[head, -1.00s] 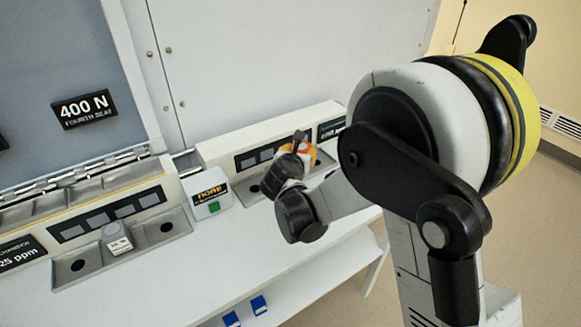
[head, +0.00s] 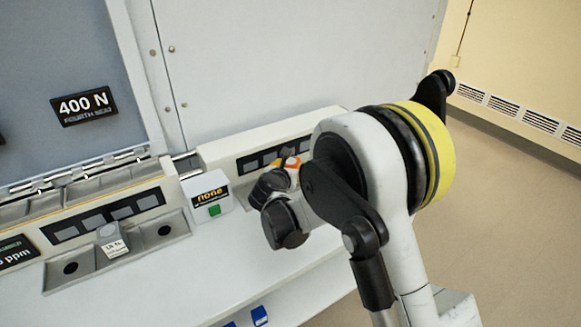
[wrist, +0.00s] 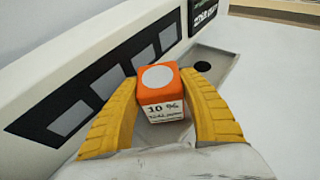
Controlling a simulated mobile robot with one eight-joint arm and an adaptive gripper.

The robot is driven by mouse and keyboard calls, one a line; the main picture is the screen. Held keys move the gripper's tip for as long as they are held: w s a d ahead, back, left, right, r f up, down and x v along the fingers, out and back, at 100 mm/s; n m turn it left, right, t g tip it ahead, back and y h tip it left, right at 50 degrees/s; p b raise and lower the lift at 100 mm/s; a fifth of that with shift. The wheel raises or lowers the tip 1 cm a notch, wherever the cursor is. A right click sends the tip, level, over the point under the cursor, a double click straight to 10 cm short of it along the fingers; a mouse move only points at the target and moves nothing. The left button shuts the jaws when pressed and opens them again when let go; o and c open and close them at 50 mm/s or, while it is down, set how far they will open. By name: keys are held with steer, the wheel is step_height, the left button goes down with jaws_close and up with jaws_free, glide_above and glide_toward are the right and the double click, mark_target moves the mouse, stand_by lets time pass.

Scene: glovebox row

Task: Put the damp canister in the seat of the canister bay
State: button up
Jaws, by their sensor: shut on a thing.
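An orange canister (wrist: 175,84) with a pale round top and a white label reading "10 %" stands between the yellow fingers of my gripper (wrist: 166,92) in the wrist view. My gripper is shut on it, a finger on each side. In the head view, my gripper (head: 282,170) is in front of the right-hand panel, largely hidden by my arm. A recessed grey tray (wrist: 222,62) with a dark round hole (wrist: 203,66) lies just beyond the canister. Whether the canister touches the tray cannot be told. A grey canister (head: 111,236) with a percent label sits in the left unit's tray.
A white box (head: 207,192) with a "none" display and green button stands between the two panel units. The left unit's tray (head: 58,281) has dark round holes beside the grey canister. A sloped panel with grey windows (wrist: 104,87) runs close along my gripper's left side.

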steer(key=o, duration=1.2)
steer(key=shift+f, duration=0.1)
steer(key=shift+c, duration=0.2)
